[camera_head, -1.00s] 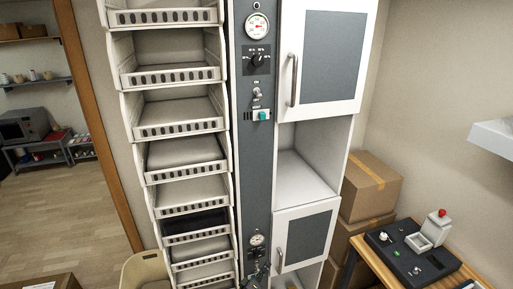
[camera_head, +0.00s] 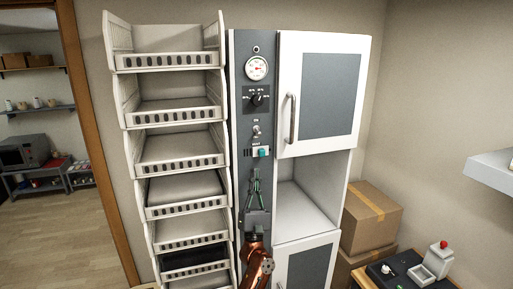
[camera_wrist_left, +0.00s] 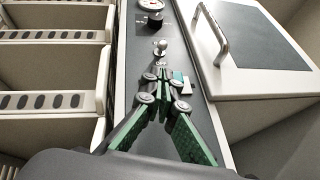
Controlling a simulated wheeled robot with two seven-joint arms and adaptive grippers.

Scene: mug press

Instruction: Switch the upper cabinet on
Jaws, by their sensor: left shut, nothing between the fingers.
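The upper cabinet has a white door with a grey panel (camera_head: 328,95) and a vertical handle. The grey control strip (camera_head: 240,150) beside it carries a round gauge (camera_head: 256,68), a black rotary knob (camera_head: 256,99), a small metal toggle switch (camera_head: 256,131) and a teal rocker switch (camera_head: 263,152). My left gripper (camera_head: 255,172) is shut and empty, pointing up in front of the strip just below the rocker. In the left wrist view its fingertips (camera_wrist_left: 163,76) partly cover the teal rocker (camera_wrist_left: 181,84), with the toggle (camera_wrist_left: 160,46) beyond them. Contact cannot be told. My right gripper is not in view.
A stack of white bins (camera_head: 180,150) stands left of the strip. An open shelf (camera_head: 305,205) lies under the upper door, above a lower cabinet door (camera_head: 306,265). Cardboard boxes (camera_head: 370,215) and a desk with a control box (camera_head: 400,270) are at right.

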